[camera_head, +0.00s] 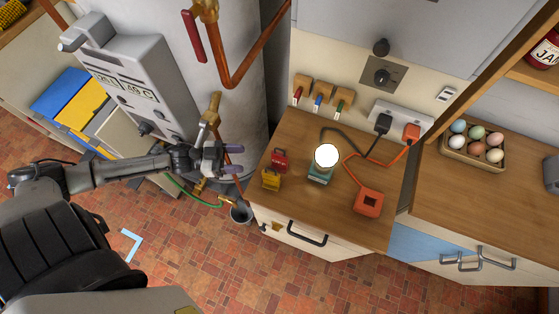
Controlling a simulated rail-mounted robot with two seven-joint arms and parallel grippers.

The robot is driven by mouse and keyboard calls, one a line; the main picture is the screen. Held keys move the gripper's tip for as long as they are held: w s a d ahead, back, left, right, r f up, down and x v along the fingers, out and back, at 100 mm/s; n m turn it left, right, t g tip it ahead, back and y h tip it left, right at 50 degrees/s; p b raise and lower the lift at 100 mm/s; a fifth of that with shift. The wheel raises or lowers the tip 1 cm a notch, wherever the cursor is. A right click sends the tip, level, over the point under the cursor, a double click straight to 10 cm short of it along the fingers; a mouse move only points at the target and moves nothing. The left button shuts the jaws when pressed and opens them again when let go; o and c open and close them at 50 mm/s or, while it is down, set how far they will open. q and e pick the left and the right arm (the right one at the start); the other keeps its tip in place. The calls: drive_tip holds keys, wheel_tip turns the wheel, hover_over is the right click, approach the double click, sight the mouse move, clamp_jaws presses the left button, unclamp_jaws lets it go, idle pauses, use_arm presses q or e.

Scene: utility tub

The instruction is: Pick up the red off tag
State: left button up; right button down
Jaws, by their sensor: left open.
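A small red piece (280,156) with faint pale lettering, too small to read, stands at the left end of the wooden counter. It looks like the red off tag. A yellow padlock-like piece (271,179) is just in front of it. My left gripper (238,159) comes in from the left and is open and empty. Its fingertips point right toward the red piece, with a gap between them in the picture. My right gripper is not in view.
A lit lamp (326,156) and an orange block with a cord (368,201) stand on the wooden counter (330,215). Red, blue and green pieces (318,102) hang at the back wall. Pipes (215,108) rise behind my gripper. An egg tray (474,160) is at right.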

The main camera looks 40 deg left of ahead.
sight(272, 159)
use_arm(q)
drive_tip(key=shift+b+x, duration=0.4)
drive_tip(key=shift+x, duration=5.05)
drive_tip(key=shift+c, duration=0.2)
clamp_jaws()
